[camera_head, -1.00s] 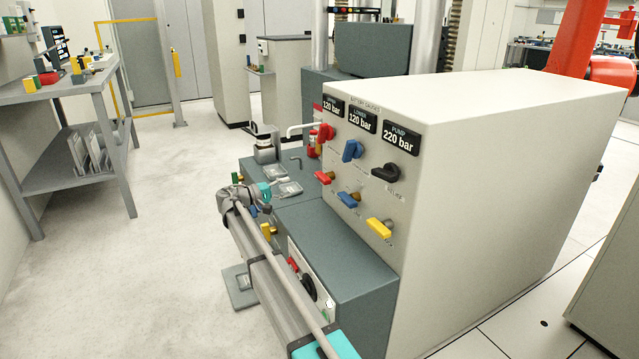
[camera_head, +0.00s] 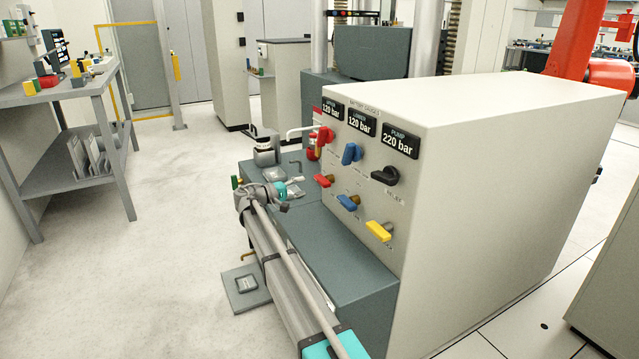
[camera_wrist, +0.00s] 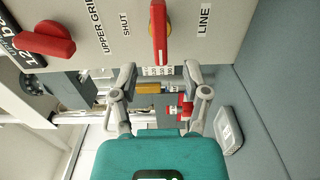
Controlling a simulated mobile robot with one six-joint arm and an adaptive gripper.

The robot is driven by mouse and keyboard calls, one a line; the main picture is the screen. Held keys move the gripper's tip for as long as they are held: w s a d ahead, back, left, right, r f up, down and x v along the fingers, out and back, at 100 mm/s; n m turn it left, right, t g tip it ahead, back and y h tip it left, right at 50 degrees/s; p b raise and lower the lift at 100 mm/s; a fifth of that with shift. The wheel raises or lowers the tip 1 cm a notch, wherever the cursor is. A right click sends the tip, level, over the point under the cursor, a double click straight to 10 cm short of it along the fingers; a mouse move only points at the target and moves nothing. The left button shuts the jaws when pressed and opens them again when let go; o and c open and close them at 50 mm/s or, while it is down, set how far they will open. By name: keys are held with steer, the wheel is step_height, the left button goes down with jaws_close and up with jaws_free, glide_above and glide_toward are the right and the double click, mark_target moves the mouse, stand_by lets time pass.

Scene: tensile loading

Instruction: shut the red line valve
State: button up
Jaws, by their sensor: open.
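The red line valve is the lower red lever (camera_head: 322,180) on the cream panel, below a red knob (camera_head: 326,136). In the wrist view the line valve's lever (camera_wrist: 158,32) is at the top centre, between the SHUT and LINE labels. It lies crosswise to the reading direction of the labels' column, along their lettering. My gripper (camera_wrist: 161,76) is open; its two fingers are apart, with the lever ahead of the gap and not touched. In the head view my gripper (camera_head: 284,189) is left of the panel, about level with the lever; its fingertips are hard to make out.
Blue levers, a black knob (camera_head: 386,175) and a yellow lever (camera_head: 379,231) share the panel. The red knob (camera_wrist: 45,40) shows beside the valve in the wrist view. A grey-green bench (camera_head: 345,262) lies below. Open floor is at the left.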

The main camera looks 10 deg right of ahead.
mark_target(319, 182)
steer(key=x, duration=0.8)
steer(key=shift+d, duration=0.1)
